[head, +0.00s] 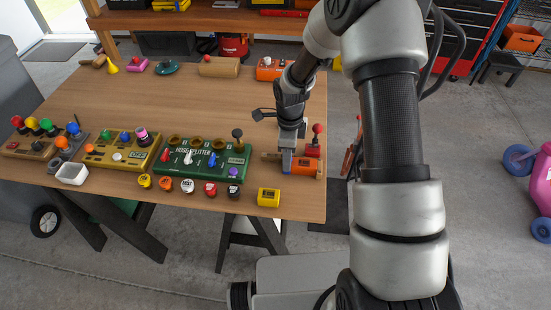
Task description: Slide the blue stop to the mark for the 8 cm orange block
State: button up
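A fixture with an orange body (304,165) and pale wooden parts sits at the right front of the table. Beside the orange body, on its left, is a small blue-grey piece (287,161) that looks like the blue stop. My gripper (289,146) points down directly above this piece, at or very near it. Whether the fingers hold the piece is too small to tell. A red-knobbed lever (317,138) stands just right of my gripper. No position marks can be read, and my gripper and arm hide part of the fixture.
A green panel (212,177) with knobs stands left of the fixture. Several round coloured pieces and a yellow block (268,197) lie along the front edge. An orange device (271,70) sits at the back. The middle of the wooden table (180,105) is clear.

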jog(key=shift+d+r+p, duration=0.15)
jog(key=shift+r+p, duration=0.15)
jog(key=shift+p, duration=0.25)
jog(key=shift+r+p, duration=1.3)
jog(key=shift+r, duration=1.55)
jog(key=shift+r, duration=0.15)
jog(key=s+d+r+n+t, duration=0.1)
jog(key=s+d+r+n, duration=0.2)
jog(key=r, duration=0.7)
jog(key=s+d+r+n+t, duration=0.1)
jog(key=s+r+n, duration=0.3)
jog(key=r, duration=0.7)
jog(key=s+d+r+n+t, duration=0.1)
jog(key=s+r+n, duration=0.4)
jog(key=s, duration=0.3)
jog(key=s+d+r+n+t+p, duration=0.1)
jog(key=s+r+n+t, duration=0.1)
jog(key=s+r+n, duration=0.4)
jog(key=shift+s+r+n, duration=0.25)
jog(key=shift+s+n, duration=0.8)
jog(key=shift+n, duration=0.05)
